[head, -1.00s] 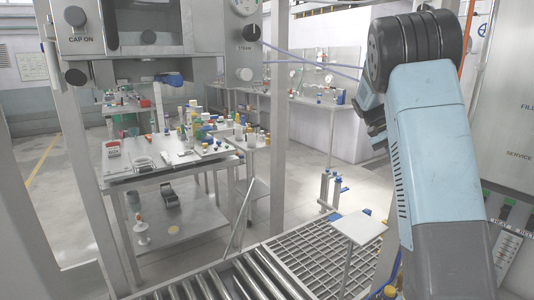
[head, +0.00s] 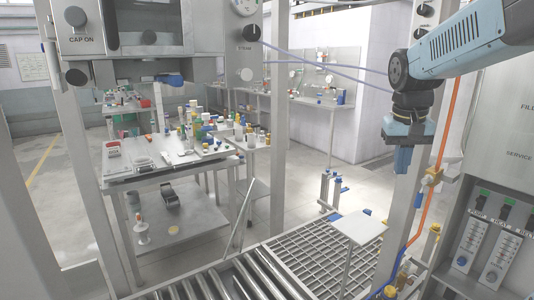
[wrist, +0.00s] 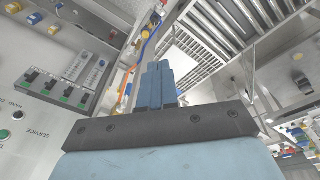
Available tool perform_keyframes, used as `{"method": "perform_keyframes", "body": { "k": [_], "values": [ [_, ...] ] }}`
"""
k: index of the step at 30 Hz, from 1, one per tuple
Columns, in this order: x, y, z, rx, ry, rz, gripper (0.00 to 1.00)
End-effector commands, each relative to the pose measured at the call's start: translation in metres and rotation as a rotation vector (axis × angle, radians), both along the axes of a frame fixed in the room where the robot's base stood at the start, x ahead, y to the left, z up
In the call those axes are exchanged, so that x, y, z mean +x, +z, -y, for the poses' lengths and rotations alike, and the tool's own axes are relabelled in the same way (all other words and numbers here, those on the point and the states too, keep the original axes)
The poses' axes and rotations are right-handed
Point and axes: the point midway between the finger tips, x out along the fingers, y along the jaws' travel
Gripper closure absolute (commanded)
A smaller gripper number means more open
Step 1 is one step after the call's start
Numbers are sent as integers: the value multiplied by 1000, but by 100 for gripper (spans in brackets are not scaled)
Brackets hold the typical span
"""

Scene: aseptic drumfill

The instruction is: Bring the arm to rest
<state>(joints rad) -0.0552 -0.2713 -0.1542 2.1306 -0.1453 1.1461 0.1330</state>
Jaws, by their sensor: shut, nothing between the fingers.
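My gripper (head: 402,160) hangs from the arm at the upper right of the head view, pointing down. Its two blue fingers are together and hold nothing. In the wrist view the shut fingers (wrist: 155,85) show in the middle, with the grey floor and metal frame beyond them. The gripper is in free air in front of a grey upright post, above and to the right of a small white stand (head: 357,228). It appears to touch nothing.
The control panel (head: 490,230) with switches and flow meters stands close on the right. An orange hose (head: 446,130) runs beside the gripper. A roller conveyor (head: 240,278) and floor grating (head: 318,255) lie below. A crowded bench (head: 125,170) stands at the left.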

Motion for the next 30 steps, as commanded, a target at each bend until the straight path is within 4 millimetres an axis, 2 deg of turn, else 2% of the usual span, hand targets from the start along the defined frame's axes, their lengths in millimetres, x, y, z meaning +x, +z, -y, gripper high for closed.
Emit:
{"method": "perform_keyframes", "body": {
  "k": [1, 6, 16, 22, 30],
  "values": [
    [-13, 2, -6, 9, 14, 29, 100],
    [-50, 0, -26, 33, 71, 120, 100],
    [-114, -15, -59, 49, 163, 289, 100],
    [-133, -24, -68, 47, 190, 344, 100],
    [-137, -26, -70, 46, 195, 354, 100]
  ]
}}
